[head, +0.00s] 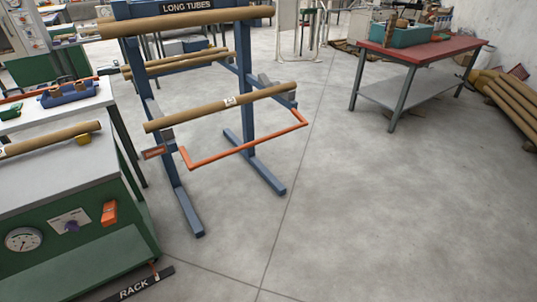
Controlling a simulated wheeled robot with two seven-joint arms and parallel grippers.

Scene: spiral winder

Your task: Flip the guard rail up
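The guard rail (247,146) is an orange U-shaped bar on the front of the blue tube rack (249,112). It hangs out in front of the rack, its long bar lower than the brown tube (222,106) that lies across the rack's lower arms. One end of the rail meets the rack near a small red label (154,152), the other near the tube's right end. Neither of my grippers shows in the head view.
A green machine (75,222) with a gauge and an orange switch stands at the left. A red-topped table (424,50) with a teal bin stands at the back right. Long tubes lean by the right wall. The grey floor (390,210) in front and right of the rack is clear.

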